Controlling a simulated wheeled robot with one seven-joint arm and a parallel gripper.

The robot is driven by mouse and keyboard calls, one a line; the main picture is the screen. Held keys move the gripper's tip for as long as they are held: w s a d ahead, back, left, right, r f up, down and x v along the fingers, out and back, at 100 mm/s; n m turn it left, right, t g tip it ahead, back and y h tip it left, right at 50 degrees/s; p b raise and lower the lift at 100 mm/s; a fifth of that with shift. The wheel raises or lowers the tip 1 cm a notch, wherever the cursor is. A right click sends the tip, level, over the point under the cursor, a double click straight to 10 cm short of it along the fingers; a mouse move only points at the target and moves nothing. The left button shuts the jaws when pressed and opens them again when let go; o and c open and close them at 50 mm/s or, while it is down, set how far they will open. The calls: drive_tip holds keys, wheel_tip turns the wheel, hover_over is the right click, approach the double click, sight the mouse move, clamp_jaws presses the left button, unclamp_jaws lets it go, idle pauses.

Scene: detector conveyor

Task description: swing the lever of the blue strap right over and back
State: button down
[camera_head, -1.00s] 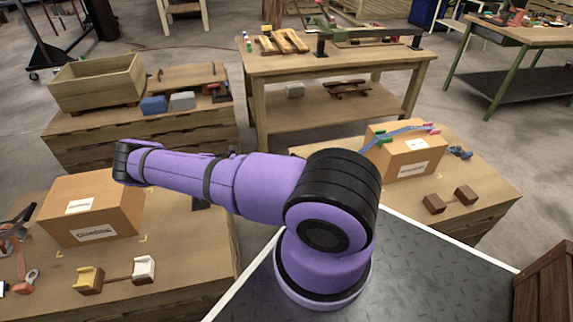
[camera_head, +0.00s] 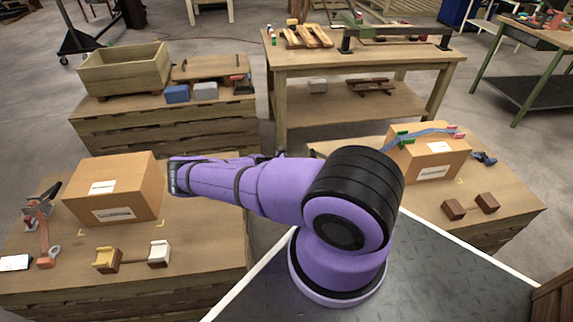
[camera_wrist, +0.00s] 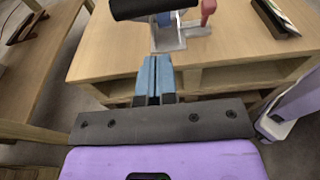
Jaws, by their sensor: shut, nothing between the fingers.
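The blue strap (camera_head: 421,132) lies over the top of the cardboard box (camera_head: 430,168) on the right-hand table, with green and pink pieces at the box's edges. A small blue and dark part (camera_head: 484,158) lies on the table to the right of that box; its lever cannot be made out. My gripper (camera_wrist: 154,60) shows in the wrist view, blue fingers together with nothing between them. Just beyond the fingertips, on a wooden top, stands a grey metal fitting (camera_wrist: 178,40) with a black roll and a red part. My gripper is hidden in the head view.
Brown blocks (camera_head: 470,206) sit in front of the right box. A workbench (camera_head: 370,62) stands behind, with bare floor between the tables.

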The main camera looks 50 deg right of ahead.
drive_tip(key=shift+s+d+r, duration=0.95)
drive_tip(key=shift+d+r, duration=0.25)
drive_tip(key=shift+r, duration=0.1)
drive_tip(key=shift+s+d+r+t+y, duration=0.25)
drive_tip(key=shift+r+t+y, duration=0.15)
drive_tip(key=shift+r+y, duration=0.1)
